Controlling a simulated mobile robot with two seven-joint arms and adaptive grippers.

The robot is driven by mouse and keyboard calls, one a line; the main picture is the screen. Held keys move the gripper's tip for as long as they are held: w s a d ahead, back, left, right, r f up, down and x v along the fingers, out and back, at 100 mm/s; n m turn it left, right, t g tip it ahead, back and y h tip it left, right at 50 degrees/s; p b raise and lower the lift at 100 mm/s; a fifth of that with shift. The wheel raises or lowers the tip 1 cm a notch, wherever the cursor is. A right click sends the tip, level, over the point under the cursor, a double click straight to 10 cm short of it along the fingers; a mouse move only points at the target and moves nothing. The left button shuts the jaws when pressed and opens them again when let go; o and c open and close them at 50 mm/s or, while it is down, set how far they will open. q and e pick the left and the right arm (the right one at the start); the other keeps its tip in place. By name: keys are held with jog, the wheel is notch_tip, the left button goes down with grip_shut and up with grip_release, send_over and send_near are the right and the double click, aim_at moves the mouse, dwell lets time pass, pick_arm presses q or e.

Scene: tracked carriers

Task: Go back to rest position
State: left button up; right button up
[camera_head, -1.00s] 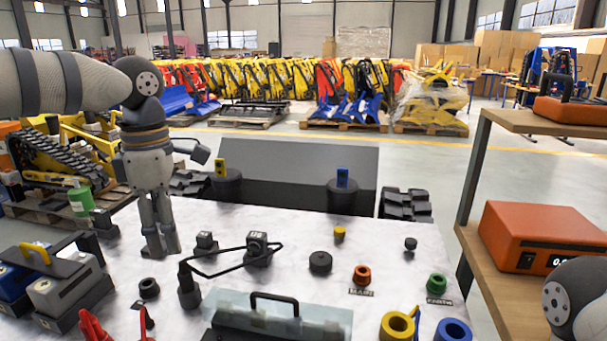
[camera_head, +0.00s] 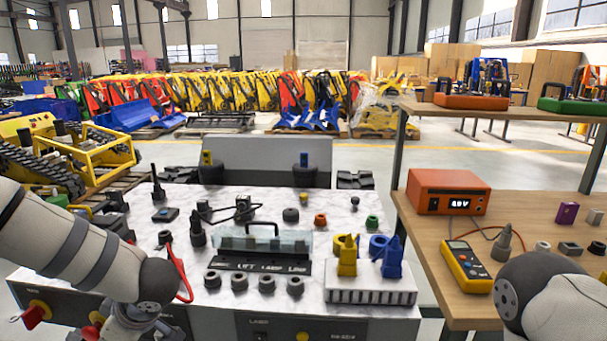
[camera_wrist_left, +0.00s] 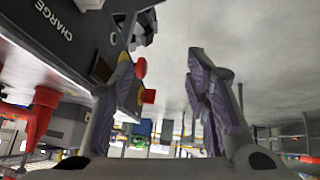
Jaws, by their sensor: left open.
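My left arm comes in from the left in the head view and bends down at its dark joint, beside the front left corner of the white-topped bench (camera_head: 140,214). A dark panel marked CHARGE (camera_wrist_left: 62,40) and a red knob (camera_wrist_left: 148,96) show at the left, close to one finger. My right arm shows only as a dark joint and pale link at the lower right of the head view. Its gripper is out of frame.
The bench holds a clear-covered box with a handle (camera_head: 262,238), a white rack (camera_head: 372,296) with yellow and blue pieces, and several knobs. A red cable (camera_head: 180,268) hangs near my left arm. A wooden shelf (camera_head: 430,236) with an orange power unit (camera_head: 448,190) and a yellow meter (camera_head: 467,266) stands right.

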pick_arm(q)
jog(key=s+d+f+m+t+h, duration=0.1)
jog(key=s+d+f+m+h, duration=0.1)
jog(key=s+d+f+m, duration=0.4)
jog(key=s+d+f+m+h, duration=0.1)
jog(key=s+f+m+h, duration=0.1)
jog(key=s+f+m, duration=0.65)
jog(key=s+d+f+m+g+h, duration=0.1)
jog(key=s+g, duration=0.1)
jog(key=s, duration=0.9)
jog(key=s+d+f+m+g+h, duration=0.1)
jog(key=s+d+g+h, duration=0.1)
jog(key=s, duration=1)
jog(key=shift+f+g, duration=0.3)
jog(key=shift+g, duration=0.4)
jog(key=shift+d, duration=0.1)
